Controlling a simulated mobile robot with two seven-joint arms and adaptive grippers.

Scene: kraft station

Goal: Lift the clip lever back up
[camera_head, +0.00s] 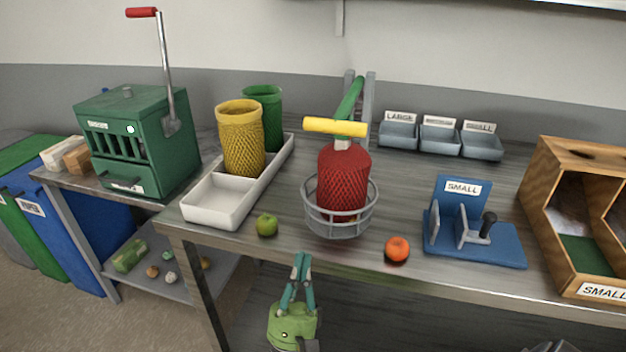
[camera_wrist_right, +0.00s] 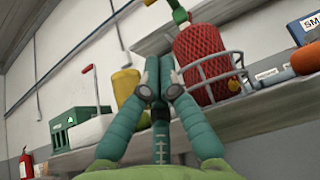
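The clip lever is a green arm (camera_head: 350,98) with a yellow crossbar handle (camera_head: 321,126). It slopes forward and down from grey uprights (camera_head: 369,90), with its handle at the neck of a red net bag (camera_head: 343,178). The bag stands in a grey wire basket (camera_head: 340,225). My right gripper (camera_head: 302,258), green with teal fingers, is empty below and in front of the basket, apart from the lever. Its fingertips are together. My left gripper is not in view.
A green apple (camera_head: 267,225) and an orange (camera_head: 397,248) lie near the bench's front edge. Left are a white tray (camera_head: 213,205) and yellow mesh tube (camera_head: 240,140). Right are a blue SMALL stand (camera_head: 470,250) and wooden box (camera_head: 540,180). Grey bins (camera_head: 440,140) stand behind.

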